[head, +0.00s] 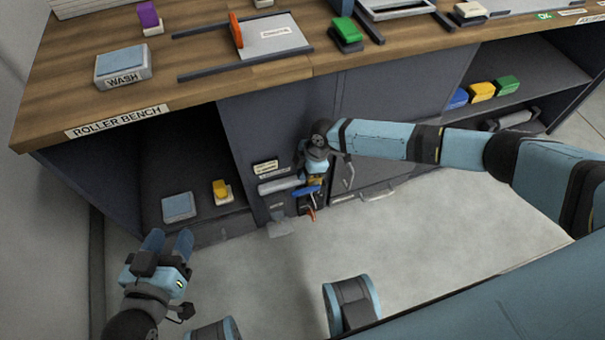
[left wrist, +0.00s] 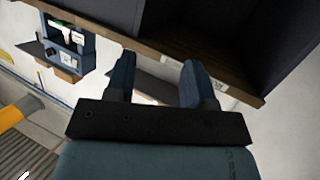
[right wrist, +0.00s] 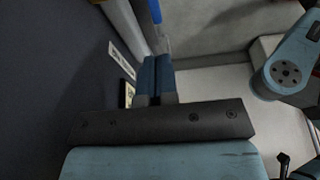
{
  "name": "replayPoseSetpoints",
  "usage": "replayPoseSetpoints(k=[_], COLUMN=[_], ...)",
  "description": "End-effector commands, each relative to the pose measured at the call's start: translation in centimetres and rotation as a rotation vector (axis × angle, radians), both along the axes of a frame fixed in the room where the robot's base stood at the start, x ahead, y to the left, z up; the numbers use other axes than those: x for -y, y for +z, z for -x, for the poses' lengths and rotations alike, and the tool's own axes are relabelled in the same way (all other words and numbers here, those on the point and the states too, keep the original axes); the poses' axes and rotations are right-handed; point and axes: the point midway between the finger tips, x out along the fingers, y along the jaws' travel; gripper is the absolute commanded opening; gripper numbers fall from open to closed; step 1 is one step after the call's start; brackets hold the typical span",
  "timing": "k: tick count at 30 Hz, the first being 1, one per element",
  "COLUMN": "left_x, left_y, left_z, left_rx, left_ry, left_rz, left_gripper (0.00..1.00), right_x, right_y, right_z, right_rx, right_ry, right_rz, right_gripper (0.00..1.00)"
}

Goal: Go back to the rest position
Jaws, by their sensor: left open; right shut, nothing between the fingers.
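My left gripper (head: 168,241) is at the lower left in the head view, in front of the open bay under the bench. Its two blue fingers stand apart with nothing between them, as the left wrist view (left wrist: 155,82) also shows. My right arm reaches in from the right, and its gripper (head: 308,188) is low at the cabinet front, beside the labels and a grey bar. In the right wrist view its fingers (right wrist: 155,75) are together and hold nothing. The dark panel is close on their left; whether they touch anything there cannot be told.
The wooden bench (head: 190,90) carries a WASH block (head: 123,65) and a purple-topped piece (head: 149,17). The lower bay holds a blue-topped block (head: 178,207) and a yellow one (head: 222,191). A drawer handle (head: 378,195) is right of my right gripper. The floor (head: 420,240) is clear.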

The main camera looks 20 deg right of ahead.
Motion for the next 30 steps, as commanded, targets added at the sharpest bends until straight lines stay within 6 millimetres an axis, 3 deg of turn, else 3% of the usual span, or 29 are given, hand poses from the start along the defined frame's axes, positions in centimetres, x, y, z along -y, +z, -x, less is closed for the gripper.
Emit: replayPoseSetpoints(k=[3, 9, 23, 30], left_x=[-0.7, -1.5, -1.8, -2.6], left_y=[-1.3, -2.9, -3.1, -1.3], left_z=[0.6, 1.3, 1.6, 1.9], left_rx=[-0.071, -0.144, -0.173, -0.239], left_ry=[0.012, 0.023, 0.026, 0.043], left_rz=[-0.038, -0.078, -0.095, -0.136], left_gripper=[0.49, 0.49, 0.49, 0.49], right_x=[0.6, 1.2, 1.5, 1.5], right_y=[2.9, 5.6, 7.2, 13.3], right_z=[0.0, 0.0, 0.0, 0.0], right_rx=[0.0, -0.001, 0.0, 0.0], right_ry=[0.001, 0.001, 0.0, 0.0], right_rz=[-0.001, -0.001, -0.001, -0.001], right_gripper=[0.0, 0.0, 0.0, 0.0])
